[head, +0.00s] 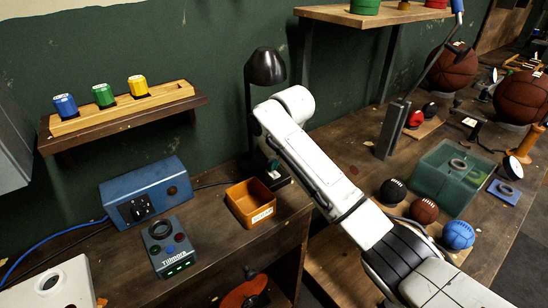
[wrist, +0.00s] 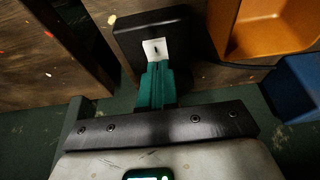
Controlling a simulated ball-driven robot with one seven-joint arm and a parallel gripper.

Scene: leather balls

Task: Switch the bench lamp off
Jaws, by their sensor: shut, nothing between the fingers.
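The black bench lamp (head: 265,68) stands at the right end of the left bench, against the green wall. Its shade points down and no glow shows from here. In the wrist view, the lamp's dark base (wrist: 185,28) carries a white switch plate (wrist: 155,46) with a small dark mark. My gripper (wrist: 158,67) has its teal fingers shut together and empty. Their tips are at the lower edge of the switch plate; I cannot tell whether they touch it. In the head view my arm partly covers the gripper and the lamp base.
An orange tray (head: 250,203) stands close beside the lamp base. A blue box with a dial (head: 147,193) and a dark control box (head: 170,247) are further left. A shelf (head: 120,122) with three coloured cans hangs above. The right bench holds several balls and a green bin (head: 452,180).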

